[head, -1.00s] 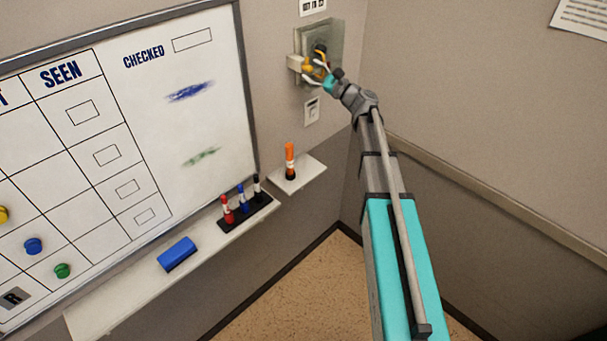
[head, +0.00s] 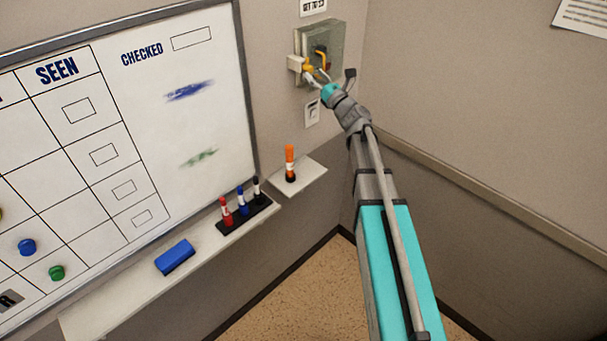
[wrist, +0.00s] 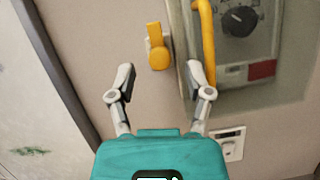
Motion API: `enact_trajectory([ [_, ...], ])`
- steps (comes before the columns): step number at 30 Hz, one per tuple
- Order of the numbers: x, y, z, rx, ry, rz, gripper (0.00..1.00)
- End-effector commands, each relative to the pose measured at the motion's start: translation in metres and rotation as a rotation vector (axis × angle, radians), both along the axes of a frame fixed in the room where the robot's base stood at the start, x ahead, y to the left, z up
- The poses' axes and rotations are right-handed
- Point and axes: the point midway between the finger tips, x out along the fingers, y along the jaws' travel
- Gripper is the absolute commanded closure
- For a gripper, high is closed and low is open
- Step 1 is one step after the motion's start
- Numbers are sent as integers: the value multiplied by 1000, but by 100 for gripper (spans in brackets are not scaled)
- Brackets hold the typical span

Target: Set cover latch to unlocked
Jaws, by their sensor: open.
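The cover latch (wrist: 157,46) is a yellow tab on a pale mount on the wall, left of the clear cover. Its tab runs up and down in the wrist view, with a broad rounded lower end. In the head view the latch (head: 308,64) shows small beside my gripper (head: 315,78). In the wrist view my gripper (wrist: 161,82) is open and empty, its fingers apart below and either side of the latch. I cannot tell whether they touch it. The clear cover (wrist: 265,85) has a yellow handle (wrist: 207,40) and stands over a dark round knob (wrist: 239,21).
A wall switch plate (head: 312,111) sits below the cover. The whiteboard (head: 215,120) is at left. An orange marker (head: 290,163) stands on a small shelf (head: 310,172). The ledge holds several markers and a blue eraser (head: 175,257). The right wall is close to my arm.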

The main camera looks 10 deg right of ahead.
Motion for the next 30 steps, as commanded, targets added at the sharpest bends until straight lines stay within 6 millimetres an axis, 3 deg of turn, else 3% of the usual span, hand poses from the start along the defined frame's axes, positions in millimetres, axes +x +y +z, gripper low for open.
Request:
enact_trajectory([
  [25,-96,-60,-48,-4,-3,-1,35],
  [30,-100,-43,-61,-127,-23,17,35],
])
